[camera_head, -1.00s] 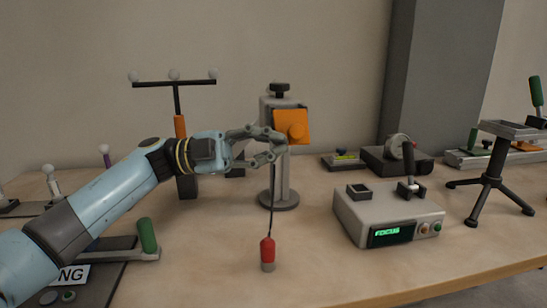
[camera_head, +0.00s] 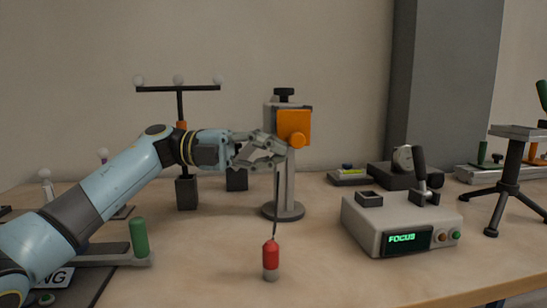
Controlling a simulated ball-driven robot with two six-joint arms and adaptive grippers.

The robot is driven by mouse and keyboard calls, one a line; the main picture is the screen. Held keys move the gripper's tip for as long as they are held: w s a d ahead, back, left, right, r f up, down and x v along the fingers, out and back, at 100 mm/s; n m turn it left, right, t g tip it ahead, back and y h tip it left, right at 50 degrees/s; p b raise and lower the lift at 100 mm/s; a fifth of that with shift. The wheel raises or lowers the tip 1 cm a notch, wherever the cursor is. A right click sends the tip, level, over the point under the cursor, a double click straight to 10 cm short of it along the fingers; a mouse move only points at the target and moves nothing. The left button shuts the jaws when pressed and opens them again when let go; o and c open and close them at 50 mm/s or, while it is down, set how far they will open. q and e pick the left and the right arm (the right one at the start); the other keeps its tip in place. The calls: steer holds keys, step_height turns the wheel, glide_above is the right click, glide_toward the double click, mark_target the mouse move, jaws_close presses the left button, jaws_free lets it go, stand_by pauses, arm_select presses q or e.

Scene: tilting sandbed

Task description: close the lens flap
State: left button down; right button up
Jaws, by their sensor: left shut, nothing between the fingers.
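The lens flap looks to be the orange square plate (camera_head: 294,122) with a round orange knob (camera_head: 298,140), on the front of a grey post stand (camera_head: 284,212) in the middle of the table. I cannot tell from here whether the flap is fully against the housing. My left gripper (camera_head: 284,153) is shut and empty. Its fingertips are just below and left of the knob, in front of the post; whether they touch it is not clear. My right gripper is not in view.
A grey box with a FOCUS display (camera_head: 400,222) and lever stands to the right. A black tripod (camera_head: 505,185) is farther right. A rack with white balls (camera_head: 180,86) stands behind my left arm. A green-handled lever (camera_head: 139,237) is front left. The table's front centre is mostly clear.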

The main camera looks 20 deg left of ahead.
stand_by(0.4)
arm_select(q)
steer(key=v, duration=0.7)
steer(key=shift+a, duration=0.25)
steer(key=shift+s+f, duration=0.1)
